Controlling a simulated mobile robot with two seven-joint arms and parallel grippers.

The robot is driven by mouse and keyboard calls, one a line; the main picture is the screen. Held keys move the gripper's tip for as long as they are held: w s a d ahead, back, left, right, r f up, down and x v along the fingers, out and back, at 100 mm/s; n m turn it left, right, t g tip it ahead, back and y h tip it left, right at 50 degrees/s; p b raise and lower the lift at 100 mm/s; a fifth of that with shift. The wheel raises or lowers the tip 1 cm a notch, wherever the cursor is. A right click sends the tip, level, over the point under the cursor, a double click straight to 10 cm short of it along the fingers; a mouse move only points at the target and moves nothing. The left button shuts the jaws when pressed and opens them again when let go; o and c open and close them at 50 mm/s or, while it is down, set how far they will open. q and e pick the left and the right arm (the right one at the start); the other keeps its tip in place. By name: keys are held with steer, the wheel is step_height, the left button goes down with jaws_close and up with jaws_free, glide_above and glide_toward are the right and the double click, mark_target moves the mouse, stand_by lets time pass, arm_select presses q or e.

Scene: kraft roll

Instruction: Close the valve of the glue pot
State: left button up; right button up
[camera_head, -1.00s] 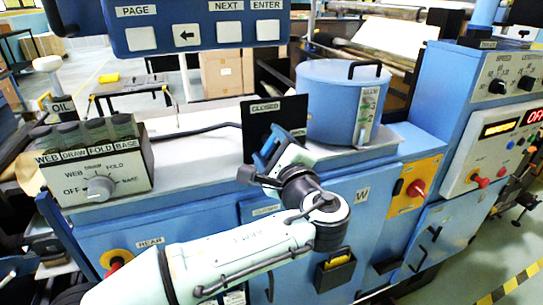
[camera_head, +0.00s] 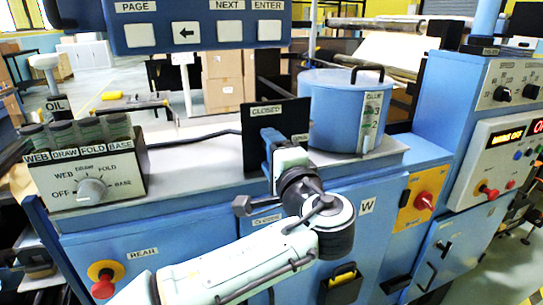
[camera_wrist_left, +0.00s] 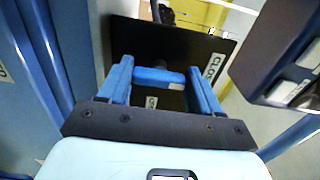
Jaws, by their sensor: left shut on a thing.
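The glue pot (camera_head: 332,112) is a blue drum with a black handle on its lid, at the back of the machine's grey top. In front of it stands the black valve plate (camera_head: 255,122), with a CLOSED label at its top and another label at its right side. My left gripper (camera_head: 269,140) is at the plate's front face, its blue fingers pointing up. In the left wrist view my left gripper (camera_wrist_left: 160,72) is shut on a blue bar, the valve handle (camera_wrist_left: 158,78), spanning between the fingers before the plate (camera_wrist_left: 175,42). The head view hides most of the handle. My right gripper is not visible.
A selector box (camera_head: 85,175) with a knob and jars stands at the left. A button panel (camera_head: 200,25) hangs above. A control cabinet (camera_head: 500,130) with switches rises at the right. The grey top between selector box and plate is mostly clear.

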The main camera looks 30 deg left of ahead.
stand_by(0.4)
arm_select(q)
steer(key=o, duration=1.1)
steer(key=shift+c, duration=0.2)
steer(key=shift+s+d, duration=0.1)
steer(key=v, duration=1.3)
